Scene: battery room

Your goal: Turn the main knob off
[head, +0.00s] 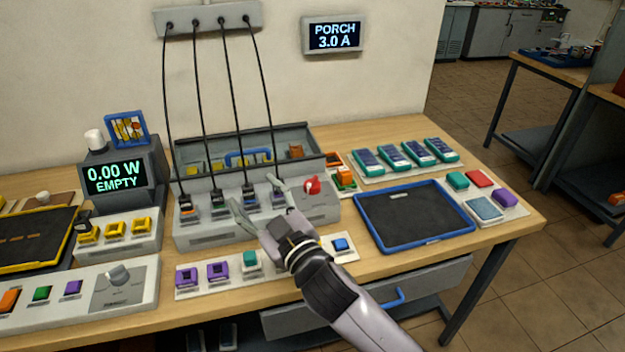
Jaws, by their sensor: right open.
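A red knob (312,185) sits at the right end of the grey charging unit (322,207), on its top. Which of the two is the main knob I cannot tell. My right gripper (257,194) comes in from the lower right and is open, its fingers spread in front of the unit's plugged slots. It is left of the red knob and apart from it in the picture. My left gripper is not in view.
Several black cables hang from a wall box (210,20) to the unit. A display (115,178) reads 0.00 W EMPTY; a wall sign (334,36) reads PORCH 3.0 A. A blue-rimmed tray (441,240) and several teal devices (402,155) lie right. A drawer (430,290) is below.

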